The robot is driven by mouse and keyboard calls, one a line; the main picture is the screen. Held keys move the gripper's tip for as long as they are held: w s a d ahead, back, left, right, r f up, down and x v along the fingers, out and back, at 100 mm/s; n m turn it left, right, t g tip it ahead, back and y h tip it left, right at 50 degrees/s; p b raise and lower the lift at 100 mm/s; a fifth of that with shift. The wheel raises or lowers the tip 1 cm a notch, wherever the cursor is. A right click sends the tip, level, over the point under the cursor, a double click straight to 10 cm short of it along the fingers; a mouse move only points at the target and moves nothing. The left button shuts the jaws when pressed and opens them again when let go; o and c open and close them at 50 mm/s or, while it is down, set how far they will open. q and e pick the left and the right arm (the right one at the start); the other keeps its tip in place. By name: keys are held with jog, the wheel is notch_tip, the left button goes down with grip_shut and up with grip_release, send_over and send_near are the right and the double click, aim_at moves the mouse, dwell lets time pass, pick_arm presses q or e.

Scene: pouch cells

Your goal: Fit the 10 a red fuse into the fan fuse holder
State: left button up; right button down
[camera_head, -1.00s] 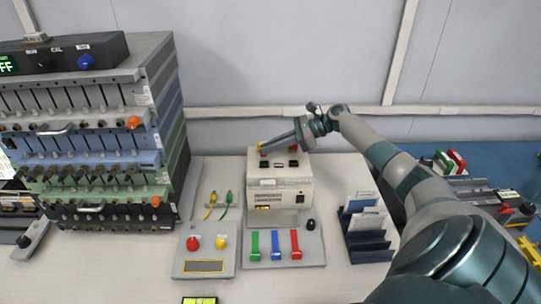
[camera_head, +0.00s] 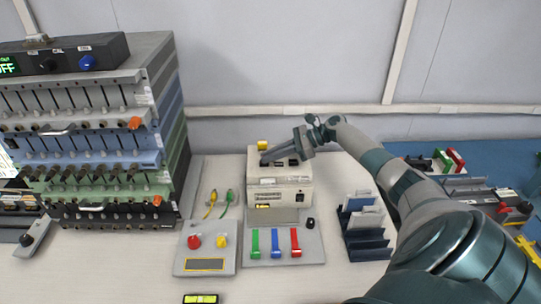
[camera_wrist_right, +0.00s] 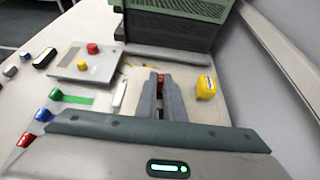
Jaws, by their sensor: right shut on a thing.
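The fuse box is a cream box (camera_head: 280,193) with dark slots on its top, in the middle of the head view. My right gripper (camera_head: 264,158) reaches in from the right, with its fingertips low over the left part of the box top. In the right wrist view my right gripper (camera_wrist_right: 160,88) is shut on a small red piece, the red fuse (camera_wrist_right: 161,78), between its fingertips. The head view hides the fuse. Whether it touches a holder, and which slot is the fan one, I cannot tell. My left gripper is not in view.
A yellow block (camera_head: 262,145) stands just behind the fingertips; it also shows in the wrist view (camera_wrist_right: 205,88). In front are green, blue and red levers (camera_head: 275,240) and a button box (camera_head: 207,245). A tall rack (camera_head: 90,130) stands left, a blue card stand (camera_head: 364,230) right.

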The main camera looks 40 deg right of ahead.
jog(key=c, duration=1.9)
grip_release()
jog(key=shift+f, duration=0.1)
jog(key=shift+o, duration=0.2)
jog(key=b+v, duration=0.2)
jog(key=v, duration=0.5)
jog(key=shift+s+d+b, duration=0.1)
jog(key=shift+d+b, duration=0.05)
jog(key=shift+b, duration=0.2)
jog(key=b+v, duration=0.1)
jog(key=v, duration=0.2)
jog(key=shift+d, duration=0.1)
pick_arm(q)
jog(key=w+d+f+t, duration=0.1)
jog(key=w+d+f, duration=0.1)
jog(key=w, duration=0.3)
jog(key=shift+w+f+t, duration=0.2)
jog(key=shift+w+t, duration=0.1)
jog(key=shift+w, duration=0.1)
pick_arm(e)
jog(key=shift+s+d+r, duration=0.45)
jog(key=shift+r, duration=0.1)
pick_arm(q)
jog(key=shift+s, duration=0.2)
pick_arm(e)
jog(key=shift+s+a+f, duration=0.1)
